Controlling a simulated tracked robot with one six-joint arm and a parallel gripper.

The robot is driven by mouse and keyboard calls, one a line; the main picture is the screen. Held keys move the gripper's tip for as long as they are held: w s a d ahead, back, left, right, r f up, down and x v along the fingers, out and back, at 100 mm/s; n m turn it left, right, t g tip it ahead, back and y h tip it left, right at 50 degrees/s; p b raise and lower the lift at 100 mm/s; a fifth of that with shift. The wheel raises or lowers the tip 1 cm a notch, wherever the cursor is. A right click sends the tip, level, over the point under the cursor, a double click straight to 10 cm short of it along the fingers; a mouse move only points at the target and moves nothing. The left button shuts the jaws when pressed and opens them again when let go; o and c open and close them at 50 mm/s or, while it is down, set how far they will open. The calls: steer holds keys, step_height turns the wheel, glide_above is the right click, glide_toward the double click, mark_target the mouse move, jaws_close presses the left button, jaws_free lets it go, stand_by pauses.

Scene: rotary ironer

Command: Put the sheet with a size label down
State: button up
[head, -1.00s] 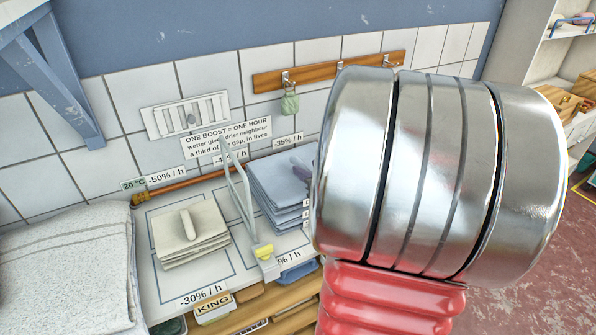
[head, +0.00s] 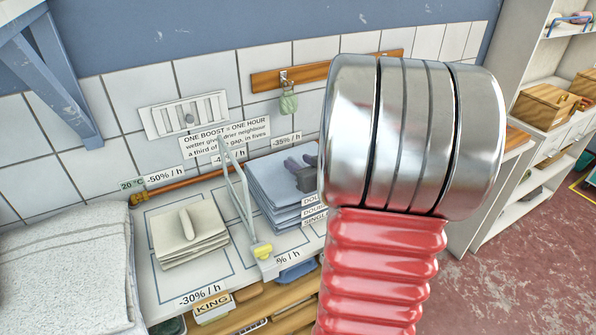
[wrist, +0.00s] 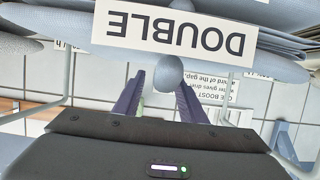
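A stack of blue-grey sheets (head: 275,185) lies on the right part of the white counter, with several size labels on its front edge. In the wrist view, which is upside down, a DOUBLE label (wrist: 178,32) hangs from a blue-grey sheet (wrist: 50,18). A rounded grip knob (wrist: 168,72) of the same colour stands between my fingers. My gripper (wrist: 160,88) has purple fingers spread apart at the knob; a gap shows on the left side, contact on the right is unclear. In the head view my gripper (head: 298,164) is over the blue-grey stack, partly hidden by my arm.
A cream stack (head: 187,235) with a grip lies left of a thin upright frame (head: 240,195) with a yellow foot. A thick white pile (head: 65,270) is at far left. A copper pipe (head: 175,190) and wall hooks (head: 285,77) are behind. Shelves stand right.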

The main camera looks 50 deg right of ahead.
steer(key=shift+c, duration=0.2)
jaws_close()
stand_by(0.4)
